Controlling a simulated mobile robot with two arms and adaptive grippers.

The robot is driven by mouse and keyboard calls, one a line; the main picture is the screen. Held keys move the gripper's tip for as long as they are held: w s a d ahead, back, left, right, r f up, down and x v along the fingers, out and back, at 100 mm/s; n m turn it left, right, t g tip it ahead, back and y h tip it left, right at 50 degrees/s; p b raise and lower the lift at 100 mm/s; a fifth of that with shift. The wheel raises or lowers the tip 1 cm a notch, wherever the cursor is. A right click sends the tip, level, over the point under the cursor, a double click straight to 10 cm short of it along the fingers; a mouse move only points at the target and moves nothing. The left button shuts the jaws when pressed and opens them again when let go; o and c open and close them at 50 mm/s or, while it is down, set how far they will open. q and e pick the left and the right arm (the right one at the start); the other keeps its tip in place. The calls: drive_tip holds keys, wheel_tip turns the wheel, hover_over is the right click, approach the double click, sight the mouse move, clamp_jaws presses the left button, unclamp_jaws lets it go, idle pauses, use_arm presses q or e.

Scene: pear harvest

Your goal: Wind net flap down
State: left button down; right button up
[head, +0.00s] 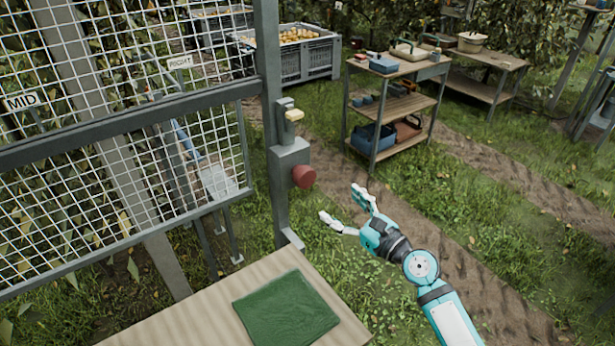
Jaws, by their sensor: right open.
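A white wire net (150,165) in a grey frame fills the left of the head view, with a dark horizontal bar (130,122) across it. A grey winder box (290,158) is fixed to the upright post. It carries a dark red round knob (303,176) on its right side and a cream-topped handle (293,117) above. My right gripper (345,208) is open and empty, right of and a little below the red knob, apart from it. My left gripper is not in view.
A wooden table (215,315) with a folded green cloth (287,309) stands at the front. A shelf cart (400,105) with tools and a fruit crate (312,62) stand behind. Grass and a dirt path lie open on the right.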

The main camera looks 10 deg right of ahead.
sight(308, 180)
drive_tip(key=x, duration=1.3)
drive_tip(key=shift+a, duration=0.1)
drive_tip(key=c, duration=1.2)
